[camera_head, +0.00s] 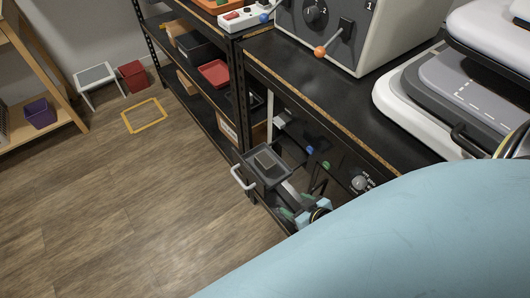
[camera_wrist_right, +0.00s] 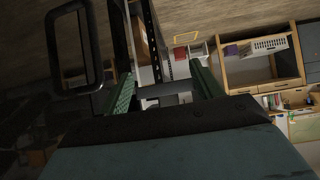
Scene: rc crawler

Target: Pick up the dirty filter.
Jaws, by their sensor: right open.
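A dark open tray or drawer (camera_head: 250,168) with a pale handle sticks out from the bench front in the head view. A small grey block (camera_head: 268,160) sits in it; I cannot tell for sure that it is the dirty filter. My right gripper (camera_head: 294,206) is just below and right of the tray, partly hidden by my light-blue arm. In the right wrist view its green fingers (camera_wrist_right: 163,76) are apart. A grey flat piece (camera_wrist_right: 165,88) shows between them, with no clear contact. My left gripper is not in view.
The black bench top (camera_head: 300,110) carries a grey machine (camera_head: 335,30) with an orange-knobbed lever. White and grey stacked cases (camera_head: 410,100) are at right. A black shelf rack with bins, including a red bin (camera_head: 214,73), stands behind.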

